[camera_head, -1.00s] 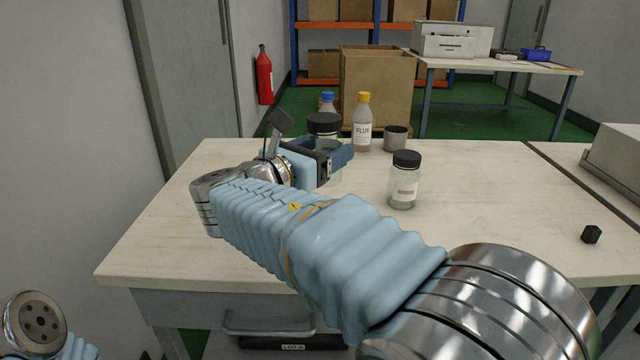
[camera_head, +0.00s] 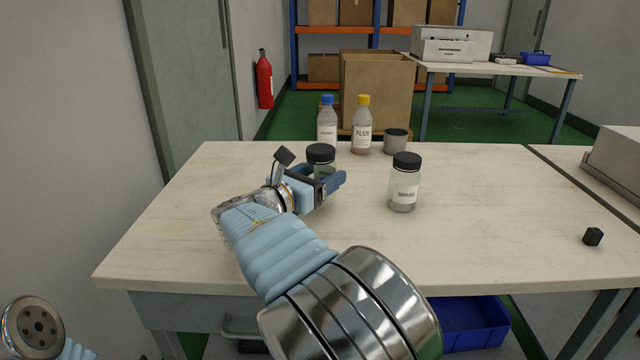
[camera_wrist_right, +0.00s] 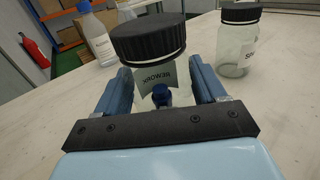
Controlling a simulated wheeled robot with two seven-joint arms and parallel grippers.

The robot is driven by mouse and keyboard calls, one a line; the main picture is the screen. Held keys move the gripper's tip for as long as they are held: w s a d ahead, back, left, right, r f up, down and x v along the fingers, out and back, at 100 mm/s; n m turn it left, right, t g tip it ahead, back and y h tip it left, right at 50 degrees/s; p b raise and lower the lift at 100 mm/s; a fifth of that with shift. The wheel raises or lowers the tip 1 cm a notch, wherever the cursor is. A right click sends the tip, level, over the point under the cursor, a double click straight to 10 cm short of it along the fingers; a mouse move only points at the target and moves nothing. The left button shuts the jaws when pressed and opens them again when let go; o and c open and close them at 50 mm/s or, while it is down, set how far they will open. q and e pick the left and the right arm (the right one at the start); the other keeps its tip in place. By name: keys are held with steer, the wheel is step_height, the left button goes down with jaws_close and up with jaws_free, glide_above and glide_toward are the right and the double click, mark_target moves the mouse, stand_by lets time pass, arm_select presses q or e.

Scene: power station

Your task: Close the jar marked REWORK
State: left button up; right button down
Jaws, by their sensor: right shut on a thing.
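The jar marked REWORK is a clear jar (camera_wrist_right: 157,76) with a wide black lid (camera_wrist_right: 147,40); its label reads upside down in the right wrist view. In the head view its black lid (camera_head: 321,153) shows above my right gripper (camera_head: 331,184), which hides most of the body. My right gripper (camera_wrist_right: 163,92) is shut on this jar, one finger on each side of the body below the lid. Whether the lid is fully seated is unclear. Whether the jar's base touches the table is hidden. My left gripper is out of view.
Behind are a blue-capped bottle (camera_head: 327,122), a yellow-capped FLUX bottle (camera_head: 362,125) and a grey cup (camera_head: 396,141). A small black block (camera_head: 593,237) lies at right. The table (camera_head: 480,240) front is clear.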

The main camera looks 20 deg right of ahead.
steer(key=shift+f, duration=0.85)
steer(key=shift+f, duration=0.2)
steer(key=shift+c, duration=0.5)
jaws_free()
steer(key=shift+r, duration=0.1)
steer(key=shift+s+a+r, duration=0.1)
steer(key=shift+s+a, duration=0.05)
steer(key=v, duration=1.1)
steer(key=shift+s+a, duration=0.2)
steer(key=shift+a, duration=0.1)
